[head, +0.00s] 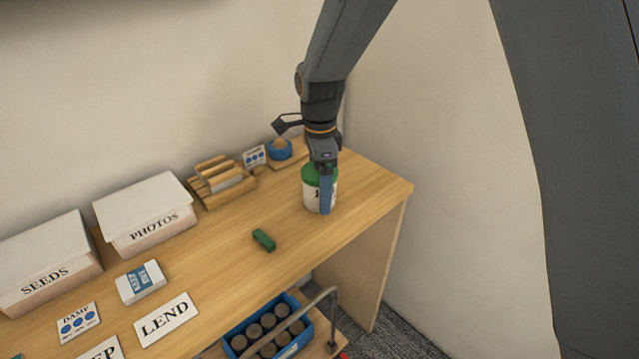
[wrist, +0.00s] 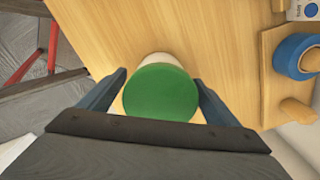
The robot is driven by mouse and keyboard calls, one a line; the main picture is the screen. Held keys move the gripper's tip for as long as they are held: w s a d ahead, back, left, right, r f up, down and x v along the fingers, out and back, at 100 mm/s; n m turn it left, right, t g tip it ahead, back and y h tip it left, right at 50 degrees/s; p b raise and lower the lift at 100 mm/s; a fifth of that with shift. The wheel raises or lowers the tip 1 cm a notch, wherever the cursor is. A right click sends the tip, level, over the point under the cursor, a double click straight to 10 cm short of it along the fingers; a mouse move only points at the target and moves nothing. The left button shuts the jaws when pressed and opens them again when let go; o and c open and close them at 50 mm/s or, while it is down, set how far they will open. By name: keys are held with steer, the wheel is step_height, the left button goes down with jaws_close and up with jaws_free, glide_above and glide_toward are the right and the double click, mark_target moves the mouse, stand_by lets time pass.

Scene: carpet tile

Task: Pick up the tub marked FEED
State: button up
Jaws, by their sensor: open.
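A white tub (head: 312,194) with a green lid stands upright near the right end of the wooden desk. Its label is mostly hidden behind my gripper in the head view, so I cannot read it. My gripper (head: 325,208) points down at the tub from above, one blue finger in front of it. In the wrist view the green lid of the tub (wrist: 161,93) lies between the two open fingers of my gripper (wrist: 161,88). I cannot tell whether either finger touches the tub.
A green block (head: 263,240) lies left of the tub. A wooden rack (head: 222,181) and a blue tape roll (head: 280,150) stand behind. Boxes marked PHOTOS (head: 148,216) and SEEDS (head: 45,264) stand farther left. The desk's right edge is close; a blue crate (head: 236,332) sits below.

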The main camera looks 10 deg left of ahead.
steer(key=shift+f, duration=0.75)
steer(key=shift+c, duration=0.5)
steer(key=c, duration=1.5)
steer(key=shift+o, duration=0.2)
steer(key=shift+r, duration=0.1)
